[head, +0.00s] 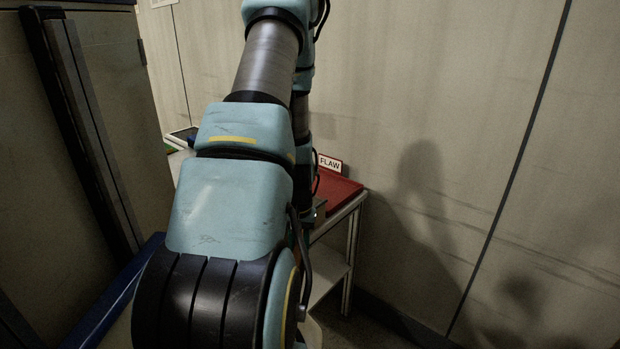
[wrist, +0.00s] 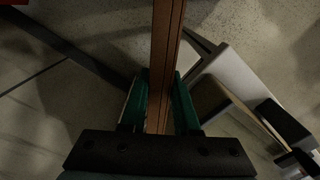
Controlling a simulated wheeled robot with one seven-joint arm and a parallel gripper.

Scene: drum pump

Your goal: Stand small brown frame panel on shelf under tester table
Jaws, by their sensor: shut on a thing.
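In the wrist view, my gripper (wrist: 158,88) has green fingers shut on the small brown frame panel (wrist: 167,35). The panel shows as a narrow, edge-on brown strip running up from between the fingers past the top of the view. In the head view, my arm hides the gripper and most or all of the panel. The tester table (head: 352,205) stands by the wall behind my arm. Its pale lower shelf (head: 328,275) shows partly to the right of the arm. The rest of the shelf is hidden.
A red tray (head: 338,188) and a FLAW sign (head: 330,163) are on the table top. A tall cabinet (head: 60,190) stands at the left, and a bare wall (head: 450,130) is at the right. A pale slanted piece (wrist: 228,72) lies right of the panel in the wrist view.

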